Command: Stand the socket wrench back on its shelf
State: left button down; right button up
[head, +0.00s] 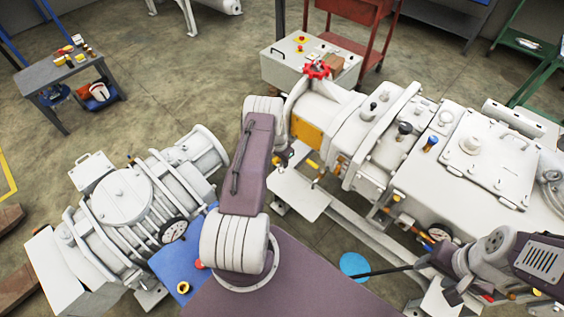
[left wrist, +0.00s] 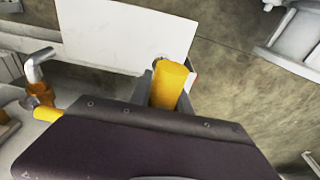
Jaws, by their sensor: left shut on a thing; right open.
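My left gripper (head: 308,168) is beside the white machine in the head view, above a flat white shelf plate (head: 297,193). In the left wrist view its jaws (left wrist: 167,92) are shut on a yellow handle (left wrist: 170,82), which I take as the socket wrench. The white plate (left wrist: 120,35) lies just beyond the handle there. The far end of the wrench is hidden, and I cannot tell whether it touches the plate. My right gripper (head: 428,264) is small and dark at lower right, open, with nothing seen in it.
The white vacuum machine (head: 370,145) fills the right, with a red valve wheel (head: 317,69) on top. A silver bent pipe (left wrist: 38,62) is left of the jaws in the wrist view.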

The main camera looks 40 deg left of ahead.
aim_at(282, 170)
pick_arm(q)
jog(key=shift+f+b, duration=2.6)
jog(key=shift+f, duration=0.05)
jog(key=shift+b, duration=0.35)
jog(key=shift+f+b, duration=0.5)
jog(key=shift+f, duration=0.05)
jog(key=shift+f, duration=0.1)
jog(key=shift+f+b, duration=0.1)
jog(key=shift+b, duration=0.25)
jog(key=c, duration=1.1)
grip_release()
jog(key=shift+c, duration=0.2)
jog(key=shift+o, duration=0.3)
